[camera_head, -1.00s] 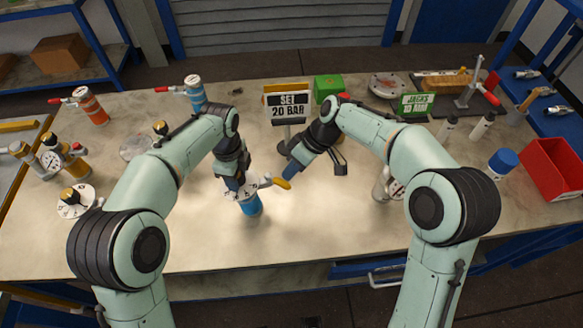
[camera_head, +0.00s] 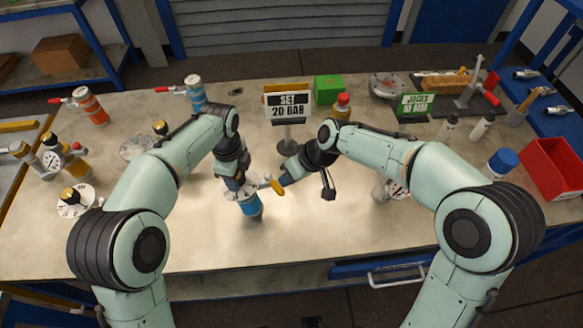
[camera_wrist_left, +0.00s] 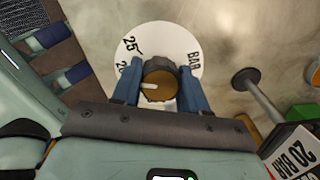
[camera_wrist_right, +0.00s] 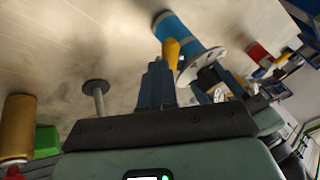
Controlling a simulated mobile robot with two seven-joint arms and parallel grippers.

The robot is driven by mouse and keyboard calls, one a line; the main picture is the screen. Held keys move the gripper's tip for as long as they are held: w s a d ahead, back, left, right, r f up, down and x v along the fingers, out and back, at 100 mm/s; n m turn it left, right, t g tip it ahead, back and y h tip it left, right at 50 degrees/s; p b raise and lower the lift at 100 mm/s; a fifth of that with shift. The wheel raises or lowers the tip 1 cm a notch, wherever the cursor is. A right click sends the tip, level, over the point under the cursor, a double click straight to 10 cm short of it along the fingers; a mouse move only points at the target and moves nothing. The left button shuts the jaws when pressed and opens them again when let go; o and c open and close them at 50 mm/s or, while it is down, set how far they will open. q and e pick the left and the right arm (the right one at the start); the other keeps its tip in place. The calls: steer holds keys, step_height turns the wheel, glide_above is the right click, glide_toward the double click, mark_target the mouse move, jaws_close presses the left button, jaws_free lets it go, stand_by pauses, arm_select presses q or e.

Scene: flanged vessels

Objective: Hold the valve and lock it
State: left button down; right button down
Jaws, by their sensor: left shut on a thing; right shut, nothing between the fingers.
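The blue vessel (camera_head: 250,206) stands upright near the middle of the bench, with a white dial flange (camera_wrist_left: 185,42) on top. My left gripper (camera_head: 236,183) is over it, its fingers shut on the brown round knob (camera_wrist_left: 160,80) at the dial's centre. The knob's pale pointer mark faces left in the left wrist view, towards a partly hidden number below 25. A yellow lever (camera_head: 277,187) sticks out at the vessel's right; it also shows in the right wrist view (camera_wrist_right: 170,48). My right gripper (camera_head: 285,179) is shut and empty, its tips close beside the lever; contact is unclear.
A sign reading SET 20 BAR (camera_head: 288,105) stands behind the vessel. Another sign (camera_head: 416,104) reads JACKS 10 BAR. A yellow cylinder with a red top (camera_head: 342,106) and a green box (camera_head: 328,88) stand behind. The bench in front of the vessel is clear.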

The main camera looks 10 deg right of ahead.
steer(key=shift+s+a+f, duration=0.15)
steer(key=shift+s+a, duration=0.6)
steer(key=shift+a, duration=0.1)
steer(key=shift+w, duration=0.1)
stand_by(0.4)
steer(key=shift+w+d, duration=0.2)
steer(key=shift+w, duration=0.4)
steer(key=d+f+v, duration=0.1)
steer(key=v, duration=1.1)
steer(key=shift+d+r, duration=0.4)
steer(key=shift+d, duration=0.2)
steer(key=shift+s, duration=0.15)
